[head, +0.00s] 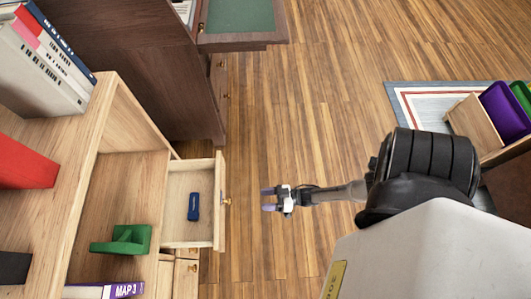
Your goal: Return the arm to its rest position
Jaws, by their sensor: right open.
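My right gripper (269,200) is in the middle of the head view, above the wooden floor. Its two fingers point left and stand apart, with nothing between them. It is a little to the right of an open drawer (221,170) with a brass knob, and looks apart from it. The right arm comes in from the right, with a black joint and a pale grey link in the lower right. My left gripper is not in view.
A dark blue object (194,206) lies in the open drawer. A wooden shelf unit (105,170) holds books (45,55) and a green object (122,240). A dark desk (140,60) stands behind. A rug (405,100) and a wooden box (474,125) are at right. Floor between is clear.

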